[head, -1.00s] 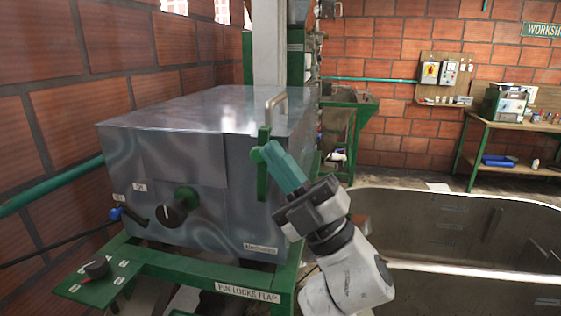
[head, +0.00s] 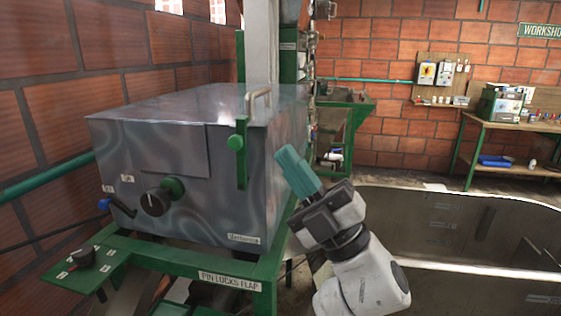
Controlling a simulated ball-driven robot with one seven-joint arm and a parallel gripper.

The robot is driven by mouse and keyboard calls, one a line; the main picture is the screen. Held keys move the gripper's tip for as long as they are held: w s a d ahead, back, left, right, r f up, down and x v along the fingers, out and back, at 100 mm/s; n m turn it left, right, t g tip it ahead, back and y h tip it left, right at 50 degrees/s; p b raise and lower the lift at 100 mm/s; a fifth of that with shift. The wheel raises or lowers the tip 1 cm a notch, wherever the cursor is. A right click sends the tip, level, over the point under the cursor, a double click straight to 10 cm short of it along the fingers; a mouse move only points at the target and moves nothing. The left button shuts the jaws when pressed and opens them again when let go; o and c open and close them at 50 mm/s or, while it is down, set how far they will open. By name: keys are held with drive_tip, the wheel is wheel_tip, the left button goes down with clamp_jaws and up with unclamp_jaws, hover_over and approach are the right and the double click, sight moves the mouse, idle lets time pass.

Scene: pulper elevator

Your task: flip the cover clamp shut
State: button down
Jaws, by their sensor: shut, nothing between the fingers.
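The cover clamp (head: 242,170) is an upright green bar with a round green knob, at the front right corner of the grey metal pulper housing (head: 195,200). The bar runs from the cover's edge down the front face. My gripper (head: 291,163) has teal fingers pressed together with nothing between them. It is right of the clamp, apart from it in the picture, with its tips pointing up and left. How the clamp's catch sits behind the bar is hidden.
A metal handle (head: 258,100) stands on the cover near the clamp. A black dial (head: 156,201) and a blue-knobbed lever (head: 105,205) are on the housing front. A green frame (head: 185,267) runs below. A large metal tank (head: 450,220) lies to the right.

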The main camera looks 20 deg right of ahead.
drive_tip(key=s+d+f, duration=0.1)
drive_tip(key=s+d, duration=0.4)
drive_tip(key=shift+s+d+b, duration=0.15)
drive_tip(key=shift+s+b, duration=0.1)
drive_tip(key=shift+b, duration=0.2)
drive_tip(key=shift+f, duration=0.1)
